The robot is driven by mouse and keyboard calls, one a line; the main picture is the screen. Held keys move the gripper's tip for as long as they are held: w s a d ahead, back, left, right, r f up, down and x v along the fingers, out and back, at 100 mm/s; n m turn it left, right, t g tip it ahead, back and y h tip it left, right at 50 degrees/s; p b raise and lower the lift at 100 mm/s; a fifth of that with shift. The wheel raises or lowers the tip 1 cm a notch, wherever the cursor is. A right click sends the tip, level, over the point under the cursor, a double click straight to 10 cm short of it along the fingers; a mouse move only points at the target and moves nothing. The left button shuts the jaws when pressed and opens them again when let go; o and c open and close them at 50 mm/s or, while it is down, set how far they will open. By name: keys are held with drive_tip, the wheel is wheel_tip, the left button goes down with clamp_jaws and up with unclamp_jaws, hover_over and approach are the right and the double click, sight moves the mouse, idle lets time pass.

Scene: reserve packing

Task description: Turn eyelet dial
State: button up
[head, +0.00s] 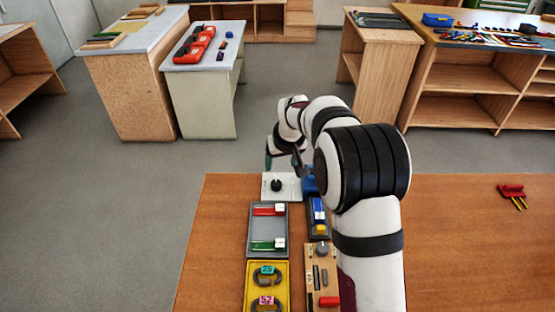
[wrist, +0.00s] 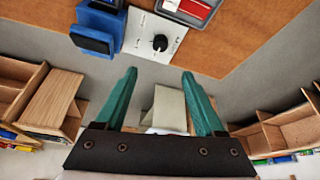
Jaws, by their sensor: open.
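The eyelet dial is a black round knob (head: 276,185) with a white pointer mark, on a white plate (head: 293,191) at the far edge of the table. In the wrist view the dial (wrist: 160,42) is above and between the fingertips in the picture, apart from them. My gripper (head: 283,168) is open and empty, with teal fingers, by the plate's far side. In the wrist view my gripper (wrist: 159,73) has a wide gap between its fingers, and the plate (wrist: 148,50) is fully visible. Nothing hides the knob there.
A blue block-like object (wrist: 97,25) stands beside the plate. A grey tray (head: 251,230) with red and green pieces lies nearer, then a yellow tray (head: 249,290) with numbered tags. A wooden board (head: 311,280) lies beside them. A red object (head: 511,191) lies far right; the table's right side is mostly clear.

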sight(276, 183)
drive_tip(key=x, duration=1.4)
drive_tip(key=shift+f, duration=0.3)
clamp_jaws()
